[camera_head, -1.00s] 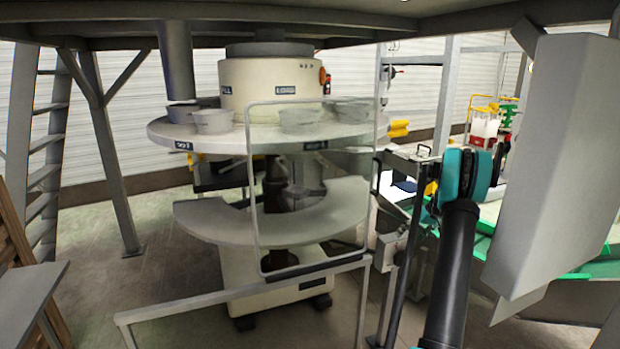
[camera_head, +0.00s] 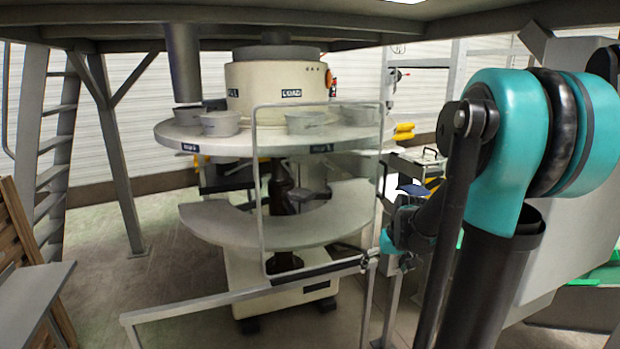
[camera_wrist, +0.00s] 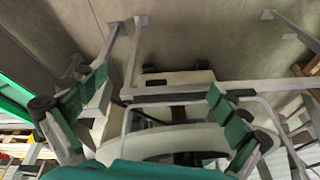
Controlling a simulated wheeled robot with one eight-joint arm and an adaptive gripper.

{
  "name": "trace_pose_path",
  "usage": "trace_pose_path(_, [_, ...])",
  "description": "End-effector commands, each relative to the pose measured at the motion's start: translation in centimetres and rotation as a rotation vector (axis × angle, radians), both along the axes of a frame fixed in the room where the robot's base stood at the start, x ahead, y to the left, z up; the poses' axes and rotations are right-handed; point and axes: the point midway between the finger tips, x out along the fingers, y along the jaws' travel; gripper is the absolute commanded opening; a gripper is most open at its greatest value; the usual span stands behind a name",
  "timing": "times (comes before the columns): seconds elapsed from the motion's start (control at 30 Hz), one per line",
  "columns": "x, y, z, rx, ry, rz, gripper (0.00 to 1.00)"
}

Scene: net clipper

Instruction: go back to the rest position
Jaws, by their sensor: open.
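My gripper (camera_wrist: 158,83) is open in the wrist view, its two green-padded fingers spread wide apart with nothing between them. In the head view my arm reaches from the lower right, with large teal joints. Its far end is small and partly hidden behind an arm link, close to the right end of the front rail in the picture. The round cream machine (camera_head: 277,84) stands in the middle, with several grey bowls (camera_head: 305,122) on its upper ring.
A clear framed panel (camera_head: 318,190) and a grey rail (camera_head: 235,298) stand before the machine. A ladder (camera_head: 56,150) and post are at left. A large grey box (camera_head: 560,250) is behind my arm at right. Open floor (camera_head: 160,275) lies at left.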

Motion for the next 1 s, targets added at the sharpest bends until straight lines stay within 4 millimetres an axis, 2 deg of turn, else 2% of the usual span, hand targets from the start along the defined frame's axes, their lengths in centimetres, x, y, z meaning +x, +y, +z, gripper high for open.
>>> trace_pose_path(0.03, [-2.2, 0.8, -0.3, -0.009, -0.006, -0.004, 1.00])
trace_pose_path(0.2, [-8.7, 2.3, -1.8, -0.041, -0.032, -0.033, 1.00])
trace_pose_path(0.3, [-12.1, 2.7, -3.0, -0.056, -0.048, -0.048, 1.00])
trace_pose_path(0.4, [-14.6, 3.0, -4.0, -0.069, -0.063, -0.061, 1.00])
trace_pose_path(0.5, [-16.2, 3.1, -4.7, -0.074, -0.072, -0.069, 1.00])
trace_pose_path(0.6, [-17.0, 3.1, -5.1, -0.079, -0.077, -0.074, 1.00])
trace_pose_path(0.83, [-17.2, 3.1, -5.2, -0.079, -0.079, -0.075, 1.00])
trace_pose_path(1.0, [-17.1, 3.1, -5.2, -0.079, -0.079, -0.075, 0.79])
